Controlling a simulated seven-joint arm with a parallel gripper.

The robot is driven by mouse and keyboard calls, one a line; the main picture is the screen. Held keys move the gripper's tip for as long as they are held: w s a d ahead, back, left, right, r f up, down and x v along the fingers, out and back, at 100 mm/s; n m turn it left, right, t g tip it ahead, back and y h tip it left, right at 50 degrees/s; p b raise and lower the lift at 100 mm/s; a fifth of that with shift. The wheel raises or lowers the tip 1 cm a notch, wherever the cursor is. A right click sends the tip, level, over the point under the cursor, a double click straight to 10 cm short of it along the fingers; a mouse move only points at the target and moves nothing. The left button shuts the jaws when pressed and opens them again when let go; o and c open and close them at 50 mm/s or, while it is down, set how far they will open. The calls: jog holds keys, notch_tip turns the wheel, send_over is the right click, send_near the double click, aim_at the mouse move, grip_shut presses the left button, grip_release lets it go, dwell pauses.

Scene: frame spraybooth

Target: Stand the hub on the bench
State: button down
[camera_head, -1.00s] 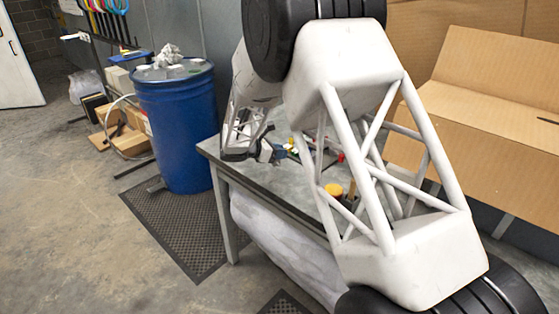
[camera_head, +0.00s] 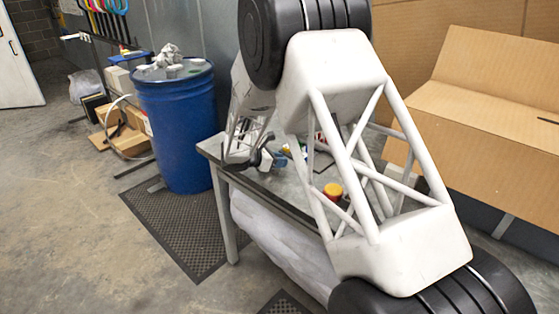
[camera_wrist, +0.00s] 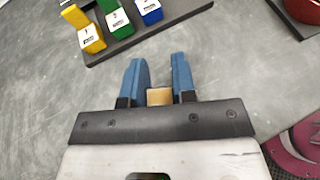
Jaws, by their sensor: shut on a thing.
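In the wrist view, my gripper (camera_wrist: 156,78) has its two blue fingers closed around a small tan piece, which I take for the hub (camera_wrist: 159,96). Only its tan face shows between the fingers; the rest is hidden by the gripper body. I cannot tell from the picture whether it touches the bench. The grey bench (camera_wrist: 215,50) lies beneath. In the head view, my gripper (camera_head: 267,158) is over the far left end of the bench (camera_head: 290,187), partly behind my own arm, and the hub cannot be made out.
A dark rack (camera_wrist: 135,40) holds yellow, green and blue labelled blocks. A dark red round thing (camera_wrist: 303,8) is at the upper right, and a maroon piece (camera_wrist: 295,155) at the lower right. A blue drum (camera_head: 178,125) stands left of the bench; cardboard (camera_head: 480,110) is right.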

jog(key=c, duration=0.9)
grip_release()
jog(key=shift+r, duration=0.15)
jog(key=v, duration=1.2)
jog(key=shift+r, duration=0.1)
